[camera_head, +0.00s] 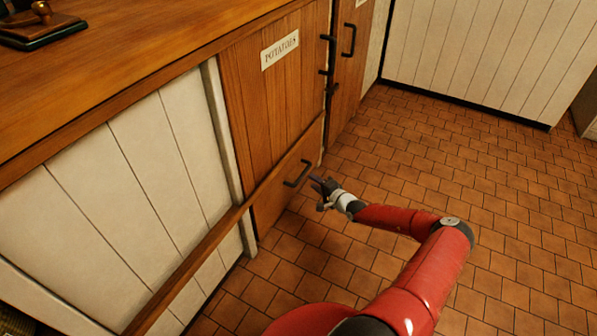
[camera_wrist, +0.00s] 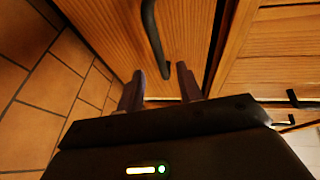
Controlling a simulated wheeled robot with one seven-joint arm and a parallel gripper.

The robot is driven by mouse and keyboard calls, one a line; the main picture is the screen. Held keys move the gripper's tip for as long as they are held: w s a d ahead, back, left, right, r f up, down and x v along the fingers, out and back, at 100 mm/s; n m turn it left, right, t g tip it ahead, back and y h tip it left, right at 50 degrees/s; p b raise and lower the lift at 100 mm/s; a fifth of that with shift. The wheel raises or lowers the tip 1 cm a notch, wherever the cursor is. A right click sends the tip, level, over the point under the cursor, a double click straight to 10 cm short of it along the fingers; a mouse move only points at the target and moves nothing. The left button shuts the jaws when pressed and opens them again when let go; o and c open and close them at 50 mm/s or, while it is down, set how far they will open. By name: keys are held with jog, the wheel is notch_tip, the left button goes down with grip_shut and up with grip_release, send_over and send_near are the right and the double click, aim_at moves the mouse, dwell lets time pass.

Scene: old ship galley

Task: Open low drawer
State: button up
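The low drawer (camera_head: 288,190) is a wooden front below the cupboard door marked POTATOES. It looks shut. Its dark bar handle (camera_head: 297,174) stands out from the front. In the wrist view the handle (camera_wrist: 152,38) comes down from the top, and its lower end lies just beyond and between my fingertips. My gripper (camera_head: 320,187) is at the right of the handle, close to it. In the wrist view my gripper's two fingers (camera_wrist: 160,82) are apart with nothing held between them. Whether a finger touches the handle cannot be told.
The POTATOES cupboard door (camera_head: 275,95) is above the drawer, with dark handles at its right edge. A wooden countertop (camera_head: 120,70) runs above white panelling. The tiled floor (camera_head: 450,160) to the right is clear. A wooden rail (camera_head: 190,265) runs along the panelling at the left.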

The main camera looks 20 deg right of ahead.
aim_at(303, 173)
jog(key=b+x, duration=0.2)
jog(key=x, duration=0.5)
jog(key=shift+w+f, duration=0.15)
jog(key=shift+w, duration=0.2)
grip_shut()
